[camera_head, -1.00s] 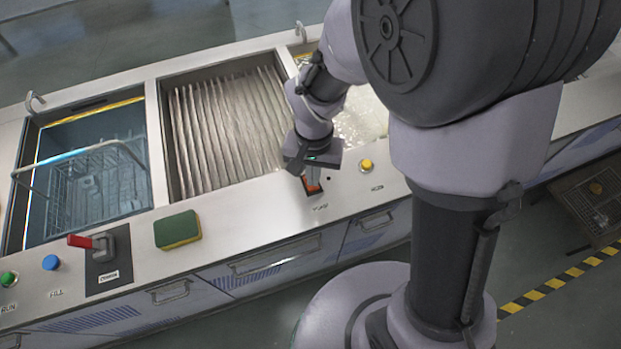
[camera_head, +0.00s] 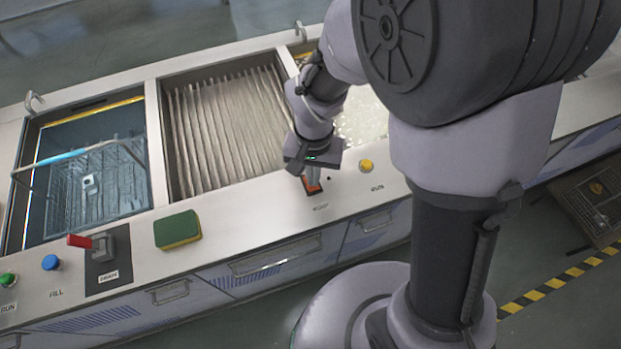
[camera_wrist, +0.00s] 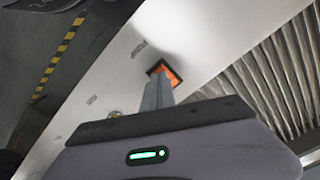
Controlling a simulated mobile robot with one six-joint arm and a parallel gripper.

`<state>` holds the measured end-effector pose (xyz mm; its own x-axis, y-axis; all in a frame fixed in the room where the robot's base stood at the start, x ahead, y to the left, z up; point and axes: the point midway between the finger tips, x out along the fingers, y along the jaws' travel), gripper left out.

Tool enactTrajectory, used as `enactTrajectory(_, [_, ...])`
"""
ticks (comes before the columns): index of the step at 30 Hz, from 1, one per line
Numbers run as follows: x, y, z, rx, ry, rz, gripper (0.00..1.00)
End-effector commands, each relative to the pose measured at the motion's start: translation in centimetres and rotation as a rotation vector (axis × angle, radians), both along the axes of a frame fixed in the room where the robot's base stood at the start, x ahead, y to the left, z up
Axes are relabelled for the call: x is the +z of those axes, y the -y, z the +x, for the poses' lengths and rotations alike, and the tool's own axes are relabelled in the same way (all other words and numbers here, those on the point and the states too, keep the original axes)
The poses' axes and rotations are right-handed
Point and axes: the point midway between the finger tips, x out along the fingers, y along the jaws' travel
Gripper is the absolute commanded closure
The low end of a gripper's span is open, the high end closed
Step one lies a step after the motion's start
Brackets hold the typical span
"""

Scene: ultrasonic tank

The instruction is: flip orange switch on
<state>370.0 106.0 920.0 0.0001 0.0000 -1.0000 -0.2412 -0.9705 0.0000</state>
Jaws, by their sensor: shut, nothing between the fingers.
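The orange switch (camera_head: 313,188) sits in a dark frame on the front deck of the tank unit, in front of the ribbed middle basin. My gripper (camera_head: 311,178) is shut and empty, pointing down at the switch. In the wrist view the closed fingertips (camera_wrist: 158,88) overlap the near part of the orange switch (camera_wrist: 169,72), whose far part shows beyond them. They are at or very near its surface; I cannot tell whether they touch. The fingers partly hide the switch, so its on or off position is unclear.
A yellow button (camera_head: 366,165) is right of the switch. A green sponge (camera_head: 178,229), a red-handled lever (camera_head: 92,243) and a blue button (camera_head: 50,262) are to the left. The left tank holds a wire basket (camera_head: 97,193). The deck between sponge and switch is clear.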

Motion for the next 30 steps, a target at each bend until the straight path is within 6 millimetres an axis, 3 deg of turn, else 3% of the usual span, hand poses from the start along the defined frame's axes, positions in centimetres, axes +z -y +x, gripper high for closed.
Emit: enactTrajectory(30, [-1.6, 0.0, 0.0, 0.0, 0.0, 0.0, 1.0])
